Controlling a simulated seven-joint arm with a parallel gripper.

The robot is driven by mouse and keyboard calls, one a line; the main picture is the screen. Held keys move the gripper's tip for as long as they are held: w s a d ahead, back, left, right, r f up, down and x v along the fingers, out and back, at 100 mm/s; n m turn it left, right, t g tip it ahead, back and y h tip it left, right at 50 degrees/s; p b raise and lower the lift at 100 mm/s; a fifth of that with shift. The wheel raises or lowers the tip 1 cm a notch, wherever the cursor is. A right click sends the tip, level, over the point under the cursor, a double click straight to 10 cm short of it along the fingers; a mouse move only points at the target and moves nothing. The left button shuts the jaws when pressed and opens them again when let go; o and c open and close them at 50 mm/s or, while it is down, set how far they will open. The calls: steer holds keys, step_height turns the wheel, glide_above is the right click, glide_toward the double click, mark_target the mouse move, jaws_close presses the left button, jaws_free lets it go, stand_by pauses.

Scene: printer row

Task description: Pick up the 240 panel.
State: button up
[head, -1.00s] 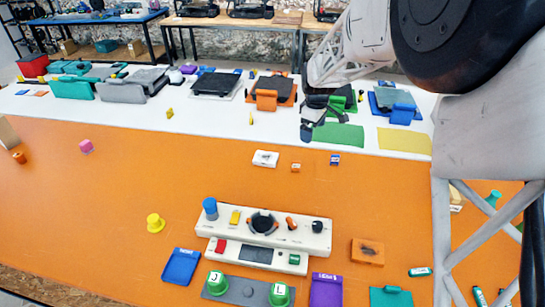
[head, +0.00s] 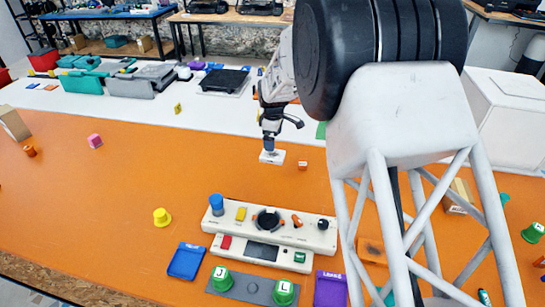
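A small white block (head: 272,157) lies on the orange table in the head view. I cannot read "240" on it or on any other thing, so I cannot tell for sure which is the 240 panel. My gripper (head: 269,146) points down at the white block, with its fingertips at or just above the block's back edge. The fingers are too small in view to tell whether they are open or shut, or whether they touch it.
A small orange block (head: 303,165) lies just right of the white block. A cream control console (head: 267,236) stands in front, with a blue tray (head: 187,261) and purple tray (head: 330,288) nearby. My arm hides much of the right side. The orange table left of the white block is mostly clear.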

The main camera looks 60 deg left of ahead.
mark_target(273, 154)
steer(key=shift+f, duration=1.2)
steer(key=shift+s+f, duration=0.1)
steer(key=shift+f, duration=2.55)
steer(key=c, duration=1)
steer(key=shift+r, duration=0.15)
